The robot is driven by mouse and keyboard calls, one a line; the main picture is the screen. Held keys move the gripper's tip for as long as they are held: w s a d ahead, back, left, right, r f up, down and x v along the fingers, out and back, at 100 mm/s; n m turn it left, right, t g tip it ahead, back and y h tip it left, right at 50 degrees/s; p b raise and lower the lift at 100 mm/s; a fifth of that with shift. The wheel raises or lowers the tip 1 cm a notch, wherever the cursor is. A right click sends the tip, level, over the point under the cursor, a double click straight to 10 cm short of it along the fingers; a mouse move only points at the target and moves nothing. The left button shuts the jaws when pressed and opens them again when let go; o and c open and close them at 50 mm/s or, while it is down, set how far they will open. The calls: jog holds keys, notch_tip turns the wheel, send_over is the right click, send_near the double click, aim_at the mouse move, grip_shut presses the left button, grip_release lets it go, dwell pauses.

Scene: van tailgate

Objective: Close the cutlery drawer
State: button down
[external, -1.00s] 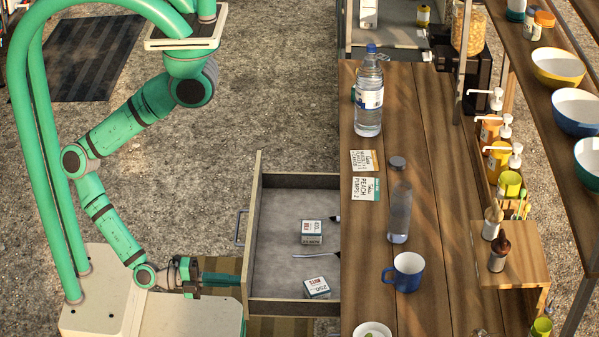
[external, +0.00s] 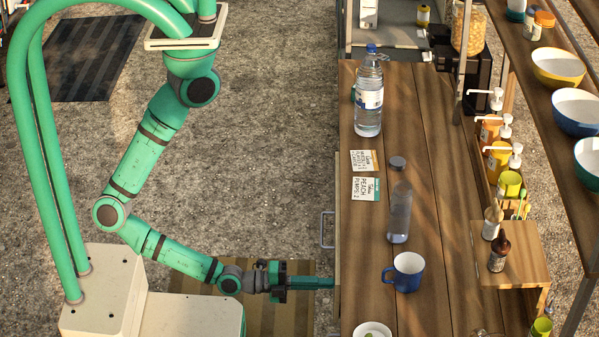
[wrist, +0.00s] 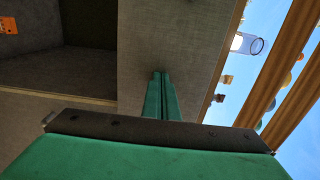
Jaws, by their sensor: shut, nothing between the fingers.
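The cutlery drawer (external: 338,255) is pushed in under the wooden counter. Only a thin strip of its front and its handle (external: 327,230) show at the counter's left edge in the external view. Its contents are hidden. My gripper (external: 331,283) is shut and empty, its fingertips at the drawer front below the handle. In the wrist view the green fingers (wrist: 160,95) point at the grey drawer front (wrist: 175,40) and seem to touch it. I cannot tell whether a small gap is left at the drawer.
Two cards (external: 365,188) lie near the edge. In the wrist view an open dark compartment (wrist: 60,80) lies left of the drawer front.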

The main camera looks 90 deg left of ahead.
jog(key=w, duration=0.3)
jog(key=shift+w+d+r, duration=0.1)
jog(key=shift+w, duration=0.15)
